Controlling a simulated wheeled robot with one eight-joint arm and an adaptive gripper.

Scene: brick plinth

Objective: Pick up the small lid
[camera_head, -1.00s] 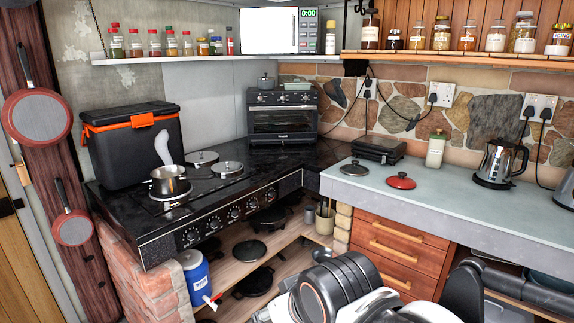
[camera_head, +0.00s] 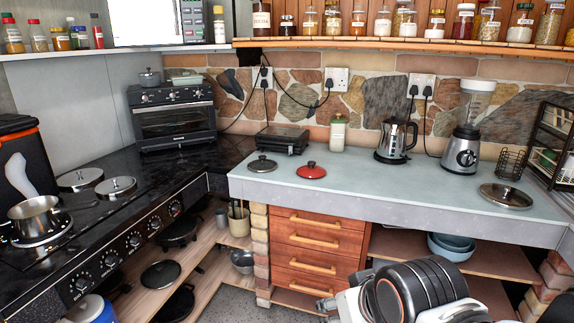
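Several lids are in view, and I cannot tell for sure which is the small lid. A dark glass lid with a knob (camera_head: 262,164) lies flat on the pale counter near its left end. A red lid with a dark knob (camera_head: 311,171) lies flat just right of it, apart from it. A larger glass lid (camera_head: 506,196) lies at the counter's right end. Two metallic round lids or covers, one behind (camera_head: 80,178) and one in front (camera_head: 115,187), are on the black stove. My folded arm shows at the bottom right, well below the counter; its gripper fingers cannot be made out.
The pale counter (camera_head: 400,194) is clear in front of the kettle (camera_head: 396,141). A black grill (camera_head: 282,139), a cream jar (camera_head: 338,133) and a blender (camera_head: 462,150) stand along its back. A saucepan (camera_head: 37,214) is on the stove. Drawers (camera_head: 315,250) lie below the counter.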

